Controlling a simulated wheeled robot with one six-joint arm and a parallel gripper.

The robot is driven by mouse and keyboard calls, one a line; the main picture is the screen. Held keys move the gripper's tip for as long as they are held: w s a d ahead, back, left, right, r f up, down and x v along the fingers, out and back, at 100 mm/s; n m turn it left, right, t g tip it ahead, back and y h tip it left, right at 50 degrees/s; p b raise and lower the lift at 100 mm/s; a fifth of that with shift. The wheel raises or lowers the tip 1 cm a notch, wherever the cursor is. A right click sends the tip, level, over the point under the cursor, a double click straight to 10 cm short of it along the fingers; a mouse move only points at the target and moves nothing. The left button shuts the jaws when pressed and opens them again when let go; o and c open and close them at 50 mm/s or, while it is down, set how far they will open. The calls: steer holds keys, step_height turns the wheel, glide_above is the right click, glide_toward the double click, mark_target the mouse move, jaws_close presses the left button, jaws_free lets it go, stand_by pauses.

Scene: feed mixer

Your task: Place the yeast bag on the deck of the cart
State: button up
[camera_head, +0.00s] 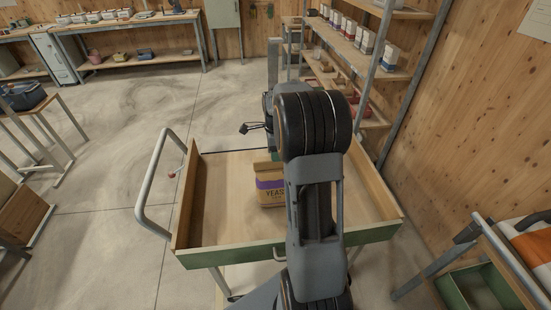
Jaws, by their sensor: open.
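The yeast bag (269,194) is tan paper with a purple band and the letters "YEAS" showing. It sits on the wooden deck of the cart (228,205), inside the low side walls. My arm hides its right part. My gripper (244,128) is small and dark in the picture, left of my arm's big joint and above the bag in the picture. It is open, with nothing seen in it, and appears apart from the bag.
The cart has a grey handle (150,188) at its left and a green front edge. A shelf rack (365,75) with several packages stands at the back right. A green crate (480,290) is at the lower right. Open floor (120,150) lies to the left.

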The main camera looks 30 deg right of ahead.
step_height(320, 180, up, 7)
steer(key=s+a+r+n+t, duration=0.2)
steer(key=s+a+r+n, duration=0.3)
steer(key=a+n, duration=0.45)
steer(key=s+a+f+n+t, duration=0.2)
steer(key=s+a+f+n, duration=0.1)
steer(key=s+a+n, duration=0.7)
steer(key=shift+s+n, duration=1.05)
steer(key=shift+n, duration=0.8)
steer(key=shift+c, duration=0.2)
